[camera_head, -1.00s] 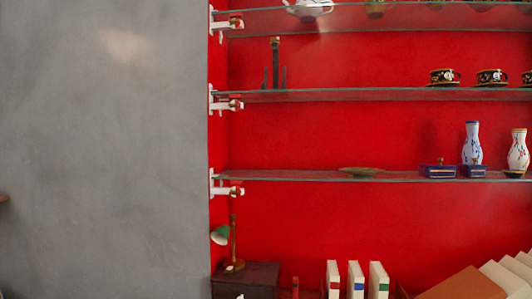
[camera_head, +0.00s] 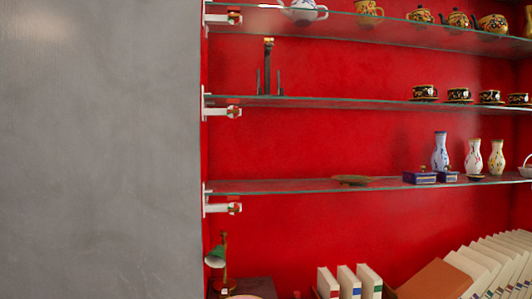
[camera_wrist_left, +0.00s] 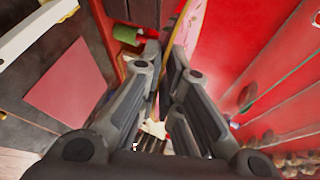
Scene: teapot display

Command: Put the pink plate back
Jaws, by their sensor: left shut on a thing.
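In the left wrist view the pink plate (camera_wrist_left: 195,27) is seen nearly edge-on, with a yellowish rim. My left gripper (camera_wrist_left: 163,58) is shut on it, and the fingers hide part of it. The left gripper does not show in the head view. A pinkish curved edge (camera_head: 243,297) at the bottom of the head view may be the plate; too little shows to be sure. A dark upright stand (camera_head: 268,68) with prongs is on the middle glass shelf (camera_head: 340,102), near its left end, and holds nothing. My right gripper is not in view.
Cups (camera_head: 424,92) stand right of the stand, with free shelf between. Teapots (camera_head: 303,11) are on the top shelf. The lower shelf holds a flat dish (camera_head: 352,180), blue boxes (camera_head: 419,178) and vases (camera_head: 440,152). Below are a lamp (camera_head: 216,257) and books (camera_head: 348,283). A grey wall (camera_head: 100,150) is left.

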